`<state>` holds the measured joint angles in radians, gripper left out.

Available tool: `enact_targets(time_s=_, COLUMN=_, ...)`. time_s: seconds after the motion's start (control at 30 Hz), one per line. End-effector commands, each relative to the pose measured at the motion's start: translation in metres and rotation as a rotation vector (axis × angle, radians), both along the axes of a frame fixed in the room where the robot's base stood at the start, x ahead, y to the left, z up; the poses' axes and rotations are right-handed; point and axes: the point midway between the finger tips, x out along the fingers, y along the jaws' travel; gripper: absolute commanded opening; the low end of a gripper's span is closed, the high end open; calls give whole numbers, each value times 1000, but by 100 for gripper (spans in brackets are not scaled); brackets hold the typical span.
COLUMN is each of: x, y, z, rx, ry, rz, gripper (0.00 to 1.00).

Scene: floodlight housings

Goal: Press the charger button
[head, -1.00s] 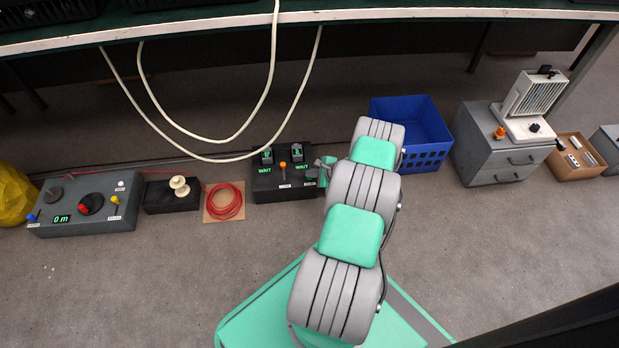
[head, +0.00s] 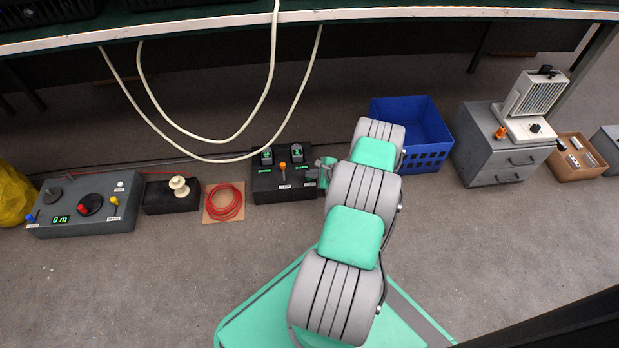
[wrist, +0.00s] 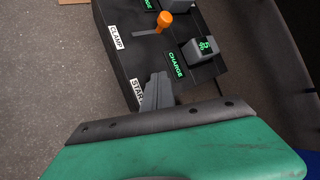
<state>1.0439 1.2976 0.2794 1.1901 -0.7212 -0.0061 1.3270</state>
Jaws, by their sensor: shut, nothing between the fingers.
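The charger (head: 270,186) is a dark box on the floor with two battery slots, an orange clamp lever (head: 282,166) and green displays. In the wrist view the charger (wrist: 122,55) carries a CLAMP label, a partly covered START label (wrist: 137,93) and a display (wrist: 176,64) reading CHARGE. A battery (wrist: 201,50) with a lit green face sits in the near slot. My gripper (wrist: 158,78) is shut and empty, its fingertips at the charger top beside the START label. No button shows there; the fingers cover that spot. In the head view my gripper (head: 322,172) is at the charger's right end.
A blue crate (head: 425,160) stands right of the charger, close behind my arm. A coil of red cable (head: 224,202) and a black box with a cream spool (head: 172,196) lie to the left. White cables (head: 205,157) hang from the bench above. The front floor is clear.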

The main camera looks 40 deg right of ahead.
Motion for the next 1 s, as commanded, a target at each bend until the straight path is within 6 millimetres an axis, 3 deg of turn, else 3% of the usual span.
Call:
enact_targets(time_s=0.17, x=0, y=0, z=12, rx=0, ry=0, rz=0, gripper=0)
enact_targets(time_s=0.57, x=0, y=0, z=16, rx=0, ry=0, rz=0, gripper=0)
enact_targets(time_s=1.0, x=0, y=0, z=60, rx=0, ry=0, rz=0, gripper=0)
